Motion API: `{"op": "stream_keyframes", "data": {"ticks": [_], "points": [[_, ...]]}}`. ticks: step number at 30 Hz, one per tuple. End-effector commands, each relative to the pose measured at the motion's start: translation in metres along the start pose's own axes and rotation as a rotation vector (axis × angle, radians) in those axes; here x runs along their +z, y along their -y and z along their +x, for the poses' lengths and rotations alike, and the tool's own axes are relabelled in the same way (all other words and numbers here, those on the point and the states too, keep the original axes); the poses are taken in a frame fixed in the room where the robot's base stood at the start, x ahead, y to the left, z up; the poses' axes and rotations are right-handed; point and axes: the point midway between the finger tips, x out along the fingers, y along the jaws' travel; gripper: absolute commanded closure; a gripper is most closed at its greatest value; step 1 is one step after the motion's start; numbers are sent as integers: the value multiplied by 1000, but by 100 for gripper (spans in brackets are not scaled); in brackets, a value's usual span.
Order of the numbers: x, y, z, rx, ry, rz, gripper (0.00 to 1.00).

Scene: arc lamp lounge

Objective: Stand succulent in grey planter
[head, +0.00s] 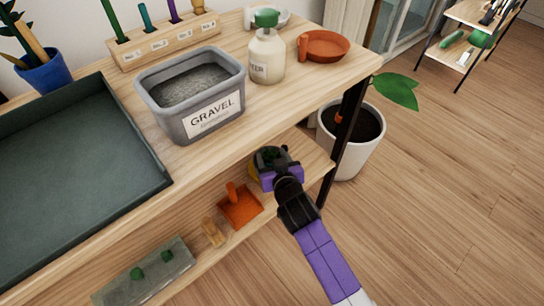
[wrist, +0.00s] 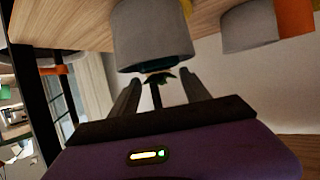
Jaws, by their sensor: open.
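My gripper (head: 275,165) reaches over the right end of the lower shelf, and its fingers are only partly visible in the head view. In the wrist view my gripper (wrist: 161,92) is open. Between its fingertips is a small dark green leafy shape (wrist: 157,77), probably the succulent, at the rim of a grey round container (wrist: 152,38). I cannot tell whether it is touching either finger. A long grey planter-like block (head: 165,277) with two small green plants on it lies at the left of the lower shelf.
An orange handled item (head: 240,207) and a small wooden item (head: 212,232) lie on the shelf beside my gripper. A gravel tub (head: 200,120), a dark tray (head: 60,190) and a bottle (head: 266,55) stand on the bench top above. A white pot (head: 355,155) stands near the dark leg.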

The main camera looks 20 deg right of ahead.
Motion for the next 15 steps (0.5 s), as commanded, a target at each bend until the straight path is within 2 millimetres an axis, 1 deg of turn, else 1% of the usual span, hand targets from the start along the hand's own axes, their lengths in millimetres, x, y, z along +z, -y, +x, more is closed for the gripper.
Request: {"op": "stream_keyframes", "data": {"ticks": [1, 5, 15], "points": [[-4, 0, -2, 0, 0, 0, 45], [-2, 0, -19, -1, 1, -1, 45], [-3, 0, -88, 0, 2, 0, 45]]}}
